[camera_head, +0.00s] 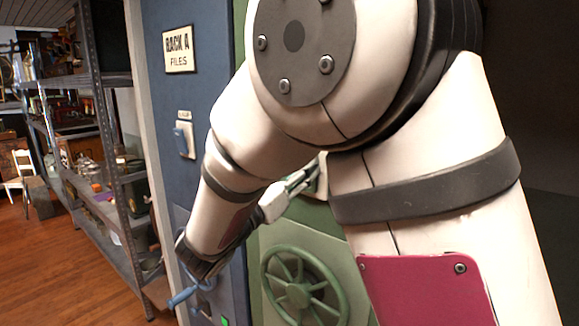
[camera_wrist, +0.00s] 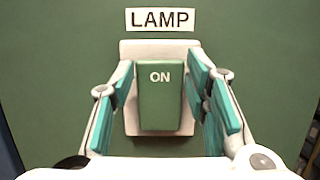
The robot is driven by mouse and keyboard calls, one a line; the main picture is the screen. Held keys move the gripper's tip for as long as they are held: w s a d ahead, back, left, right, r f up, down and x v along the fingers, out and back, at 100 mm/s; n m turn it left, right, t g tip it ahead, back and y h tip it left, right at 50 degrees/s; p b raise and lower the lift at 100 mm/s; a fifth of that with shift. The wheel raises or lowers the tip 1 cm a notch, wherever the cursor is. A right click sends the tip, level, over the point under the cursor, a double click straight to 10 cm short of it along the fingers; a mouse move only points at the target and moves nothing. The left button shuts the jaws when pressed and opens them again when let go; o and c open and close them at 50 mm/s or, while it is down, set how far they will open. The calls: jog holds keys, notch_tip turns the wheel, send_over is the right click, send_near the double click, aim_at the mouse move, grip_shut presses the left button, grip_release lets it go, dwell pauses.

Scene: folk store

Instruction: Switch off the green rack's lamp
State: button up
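The lamp switch (camera_wrist: 160,108) is a green rocker marked ON, on a pale plate under a LAMP label (camera_wrist: 163,20), in the wrist view. It is mounted on the green rack (camera_wrist: 60,40), which also shows in the head view (camera_head: 300,235). My gripper (camera_wrist: 160,78) is open, with one teal-padded finger on each side of the switch and nothing held. Its fingertips lie close to the plate; I cannot tell whether they touch it. In the head view my gripper (camera_head: 292,185) reaches toward the green panel, and my arm hides most of the switch.
A green handwheel (camera_head: 303,287) sits below my gripper. A metal shelf (camera_head: 110,160) and open wooden floor (camera_head: 50,265) are at left.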

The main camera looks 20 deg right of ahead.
jog(key=shift+o, duration=1.1)
jog(key=shift+a, duration=0.1)
jog(key=v, duration=1.2)
jog(key=shift+d+r, duration=0.1)
jog(key=shift+d, duration=0.15)
